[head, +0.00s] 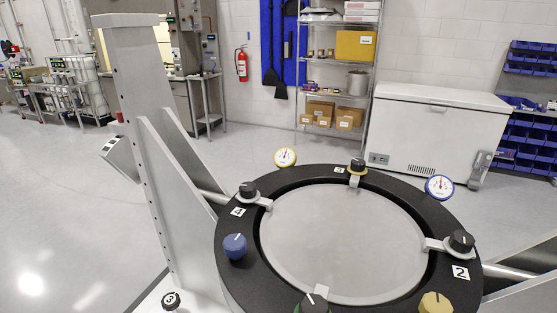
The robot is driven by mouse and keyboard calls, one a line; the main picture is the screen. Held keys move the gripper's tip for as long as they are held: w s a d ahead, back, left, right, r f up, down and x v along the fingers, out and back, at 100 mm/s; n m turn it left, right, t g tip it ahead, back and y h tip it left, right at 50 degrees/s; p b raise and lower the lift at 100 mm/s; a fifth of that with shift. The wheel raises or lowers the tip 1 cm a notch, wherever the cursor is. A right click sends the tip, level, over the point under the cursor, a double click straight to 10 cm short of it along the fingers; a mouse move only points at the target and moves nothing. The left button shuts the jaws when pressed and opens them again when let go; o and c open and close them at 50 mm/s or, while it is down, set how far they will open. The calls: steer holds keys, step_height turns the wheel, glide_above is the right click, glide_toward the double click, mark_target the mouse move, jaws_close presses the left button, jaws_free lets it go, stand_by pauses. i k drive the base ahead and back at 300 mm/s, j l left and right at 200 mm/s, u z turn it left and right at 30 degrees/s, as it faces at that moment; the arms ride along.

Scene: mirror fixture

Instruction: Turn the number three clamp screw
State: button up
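The mirror fixture is a black ring (228,269) around a round grey plate (340,240). Clamp screws with black knobs and metal clips sit around the ring. The number three clamp screw (357,165) is at the far side, with a yellow collar under its black knob. A small white label (339,170), which seems to read 3, lies just left of it. The label 4 (238,211) is beside the left clamp screw (248,189), and the label 2 (461,273) is beside the right one (461,241). My gripper is not in view.
A yellow-rimmed gauge (285,157) and a blue-rimmed gauge (440,188) stand behind the ring. A blue knob (235,246) and a yellow knob (435,303) are on it. A tall grey upright (150,130) rises at left. Open floor lies before the shelf and white freezer (432,135).

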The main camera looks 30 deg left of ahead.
mark_target(357, 166)
steer(key=u, duration=0.1)
steer(key=k+j, duration=0.1)
steer(key=j, duration=0.6)
steer(key=k+j, duration=0.1)
steer(key=j, duration=0.65)
steer(key=u, duration=0.05)
